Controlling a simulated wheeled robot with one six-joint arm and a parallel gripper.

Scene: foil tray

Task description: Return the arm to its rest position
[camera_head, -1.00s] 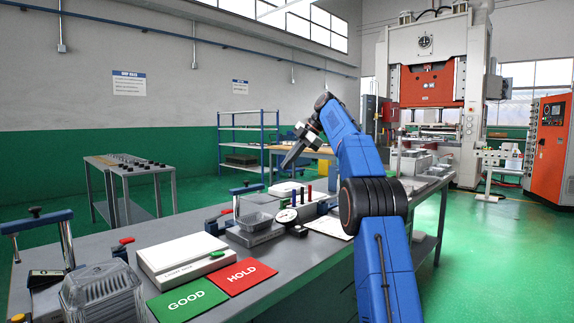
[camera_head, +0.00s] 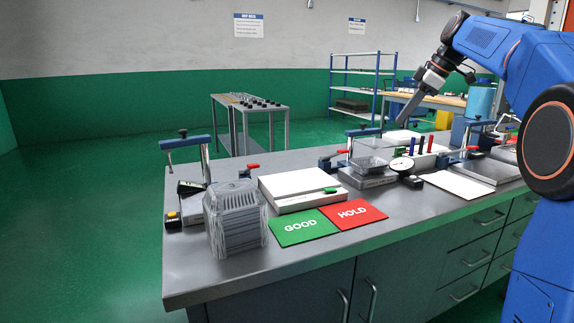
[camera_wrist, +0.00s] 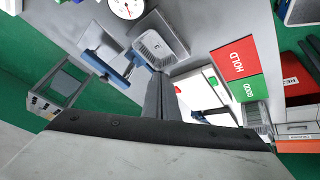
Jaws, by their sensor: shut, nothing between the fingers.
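My blue arm (camera_head: 520,55) reaches in from the right in the head view. My gripper (camera_head: 407,112) is raised above the far side of the bench, its fingers pointing down and left. The fingers are together with nothing between them; they also show in the wrist view (camera_wrist: 160,90). A foil tray (camera_head: 369,165) sits on a grey block on the bench, apart from and below my gripper. It also appears in the wrist view (camera_wrist: 153,47).
The grey bench (camera_head: 205,278) carries a stack of trays (camera_head: 236,232), a white box (camera_head: 290,192), a green GOOD card (camera_head: 290,237), a red HOLD card (camera_head: 367,206) and a dial gauge (camera_head: 402,167). Blue-handled clamps stand among them. Open green floor (camera_head: 75,240) lies left.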

